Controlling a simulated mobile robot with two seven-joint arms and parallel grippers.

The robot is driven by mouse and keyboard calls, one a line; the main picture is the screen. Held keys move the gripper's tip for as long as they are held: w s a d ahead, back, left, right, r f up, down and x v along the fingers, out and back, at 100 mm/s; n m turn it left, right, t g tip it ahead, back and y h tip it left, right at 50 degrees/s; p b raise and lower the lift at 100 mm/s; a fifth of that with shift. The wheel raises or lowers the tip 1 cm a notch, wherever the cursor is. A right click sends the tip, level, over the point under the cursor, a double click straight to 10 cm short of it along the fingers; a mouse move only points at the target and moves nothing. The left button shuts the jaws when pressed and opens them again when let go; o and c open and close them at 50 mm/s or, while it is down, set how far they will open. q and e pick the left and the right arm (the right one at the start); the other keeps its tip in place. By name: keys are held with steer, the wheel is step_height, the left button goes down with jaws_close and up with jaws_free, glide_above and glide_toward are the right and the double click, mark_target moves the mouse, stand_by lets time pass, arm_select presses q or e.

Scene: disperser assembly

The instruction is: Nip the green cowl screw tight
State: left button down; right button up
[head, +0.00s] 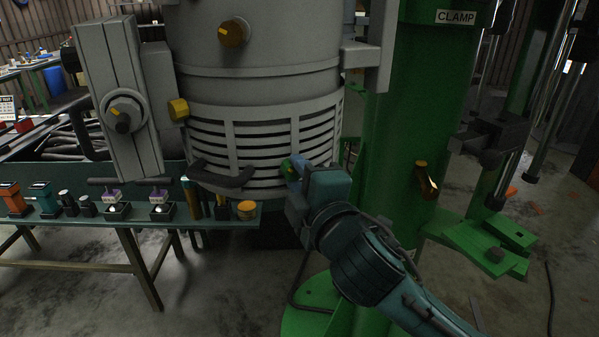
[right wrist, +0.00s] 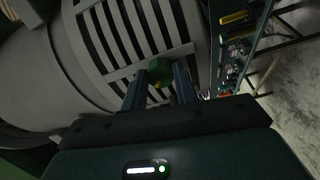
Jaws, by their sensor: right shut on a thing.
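The green cowl screw (head: 287,166) sits low on the right part of the slatted grey cowl (head: 262,108). My right gripper (head: 294,170) reaches it from the lower right and is shut on it. In the right wrist view the green screw head (right wrist: 159,68) shows between the two fingertips (right wrist: 158,80), against the slats. A little yellow shows at its lower edge. The fingers hide part of the screw, and I cannot tell how far in it sits. My left gripper is not in view.
A dark curved handle (head: 222,175) juts from the cowl left of the screw. A green column (head: 405,130) marked CLAMP stands close on the right. A green bench (head: 75,222) with several small parts and tools runs along the lower left.

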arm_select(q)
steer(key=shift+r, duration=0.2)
arm_select(e)
steer(key=shift+r+m, duration=0.3)
steer(key=shift+m, duration=0.3)
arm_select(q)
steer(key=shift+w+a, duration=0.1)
arm_select(e)
steer(key=o, duration=1)
steer(key=shift+f, duration=0.15)
steer(key=shift+c, duration=0.2)
arm_select(q)
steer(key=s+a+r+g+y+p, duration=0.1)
steer(key=p, duration=0.5)
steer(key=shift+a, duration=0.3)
arm_select(e)
steer(key=v, duration=1.3)
